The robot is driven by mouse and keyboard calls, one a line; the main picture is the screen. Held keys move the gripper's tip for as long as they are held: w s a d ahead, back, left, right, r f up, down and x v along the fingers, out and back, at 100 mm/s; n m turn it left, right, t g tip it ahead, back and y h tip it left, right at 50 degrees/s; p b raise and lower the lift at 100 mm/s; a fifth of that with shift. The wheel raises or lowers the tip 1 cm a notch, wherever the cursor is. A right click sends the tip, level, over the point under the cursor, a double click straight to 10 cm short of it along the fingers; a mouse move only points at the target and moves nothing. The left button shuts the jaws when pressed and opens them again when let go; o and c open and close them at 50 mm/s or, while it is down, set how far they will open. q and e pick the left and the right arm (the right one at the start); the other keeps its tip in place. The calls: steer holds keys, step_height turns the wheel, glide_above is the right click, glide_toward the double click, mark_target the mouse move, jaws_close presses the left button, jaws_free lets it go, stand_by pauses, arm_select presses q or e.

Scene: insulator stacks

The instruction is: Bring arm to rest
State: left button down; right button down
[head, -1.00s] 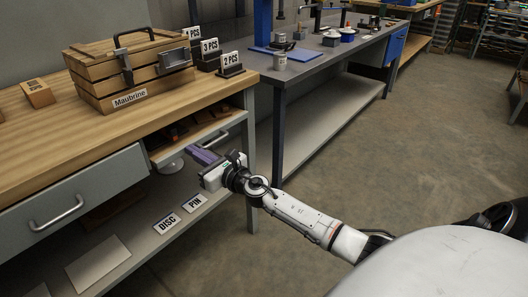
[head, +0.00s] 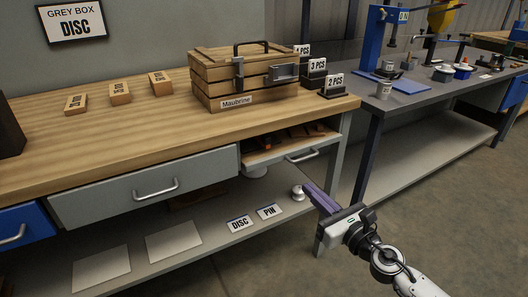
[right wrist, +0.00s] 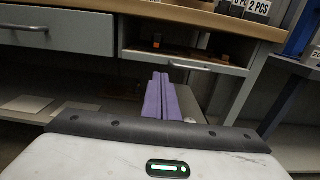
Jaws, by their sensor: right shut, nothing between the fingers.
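My right gripper (head: 322,200) has purple fingers and a white body. In the head view it is at the lower right, in front of the wooden workbench (head: 130,140) and below its top, near the right bench leg. Its fingers are pressed together with nothing between them. In the right wrist view the shut purple fingers (right wrist: 162,97) point toward the small open drawer and the lower shelf. My left gripper is not in view.
A wooden box (head: 235,80) labelled Maubrine stands on the bench. The small drawer (head: 290,147) is partly open just beyond my right gripper. The lower shelf (head: 205,228) holds DISC and PIN signs. A grey table (head: 430,92) stands right. Floor is clear at lower right.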

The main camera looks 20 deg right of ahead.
steer(key=s+a+f+m+g+p, duration=0.3)
steer(key=s+a+f+m, duration=0.2)
steer(key=s+m, duration=0.3)
steer(key=s+a+f+m+g+p, duration=0.3)
steer(key=s+a+m, duration=0.3)
steer(key=m, duration=0.9)
steer(key=s+a+f+m+g+p, duration=0.3)
steer(key=s+a+f+m, duration=0.2)
steer(key=s+m, duration=0.7)
steer(key=shift+a+f, duration=0.4)
steer(key=shift+f, duration=0.4)
